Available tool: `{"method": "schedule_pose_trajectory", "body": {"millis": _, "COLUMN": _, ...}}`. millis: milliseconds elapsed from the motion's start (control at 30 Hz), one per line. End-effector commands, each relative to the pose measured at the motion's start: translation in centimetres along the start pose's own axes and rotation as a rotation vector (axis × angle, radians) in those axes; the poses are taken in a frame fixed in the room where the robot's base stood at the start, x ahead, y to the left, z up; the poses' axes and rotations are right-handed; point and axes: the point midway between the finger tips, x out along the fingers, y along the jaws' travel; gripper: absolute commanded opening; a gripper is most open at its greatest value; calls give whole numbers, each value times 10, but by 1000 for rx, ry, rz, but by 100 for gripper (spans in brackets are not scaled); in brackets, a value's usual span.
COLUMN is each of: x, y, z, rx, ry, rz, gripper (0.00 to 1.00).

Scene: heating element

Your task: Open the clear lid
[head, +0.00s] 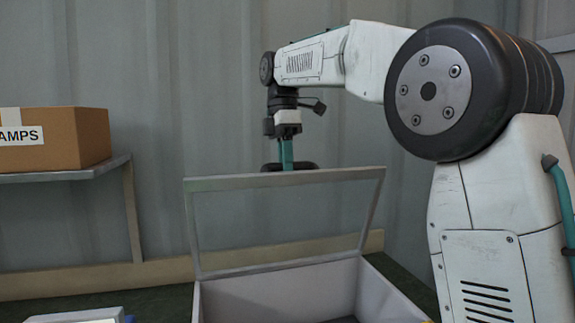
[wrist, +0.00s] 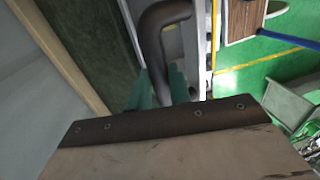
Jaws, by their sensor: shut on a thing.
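The clear lid (head: 285,176) is a see-through pane in a grey frame. It stands raised, near upright, at the far side of a white open-topped box (head: 275,292). A dark handle (head: 308,166) shows at the lid's top edge and appears as a thick curved bar in the wrist view (wrist: 152,42). My gripper (head: 286,165) points down at the top edge, its teal fingers shut on the handle. In the wrist view the fingers (wrist: 162,88) are partly hidden behind my own gripper body. The exact contact of the fingertips is hidden.
A cardboard box (head: 60,138) sits on a grey shelf (head: 65,173) at the left. A corrugated wall (head: 150,60) stands close behind the lid. A small white and blue item (head: 90,315) lies at the lower left. The wrist view shows green floor (wrist: 265,75).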

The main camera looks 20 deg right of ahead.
Motion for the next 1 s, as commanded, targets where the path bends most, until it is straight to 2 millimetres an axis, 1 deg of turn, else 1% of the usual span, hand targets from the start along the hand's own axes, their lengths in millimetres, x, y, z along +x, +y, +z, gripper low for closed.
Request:
{"method": "schedule_pose_trajectory", "body": {"millis": 33, "x": 4, "y": 3, "z": -1, "rx": -2, "ry": 3, "rz": -14, "gripper": 0}}
{"method": "schedule_pose_trajectory", "body": {"millis": 467, "x": 4, "y": 4, "z": 3, "rx": 3, "ry": 4, "rz": -21, "gripper": 0}}
{"method": "schedule_pose_trajectory", "body": {"millis": 500, "x": 4, "y": 4, "z": 3, "rx": 4, "ry": 4, "rz": -21, "gripper": 28}}
{"method": "schedule_pose_trajectory", "body": {"millis": 533, "x": 4, "y": 4, "z": 3, "rx": 4, "ry": 4, "rz": -21, "gripper": 36}}
{"method": "schedule_pose_trajectory", "body": {"millis": 567, "x": 4, "y": 4, "z": 3, "rx": 4, "ry": 4, "rz": -21, "gripper": 41}}
{"method": "schedule_pose_trajectory", "body": {"millis": 867, "x": 0, "y": 2, "z": 2, "rx": 3, "ry": 3, "rz": -16, "gripper": 41}}
{"method": "schedule_pose_trajectory", "body": {"millis": 1000, "x": -10, "y": 1, "z": 2, "rx": 2, "ry": 3, "rz": -16, "gripper": 41}}
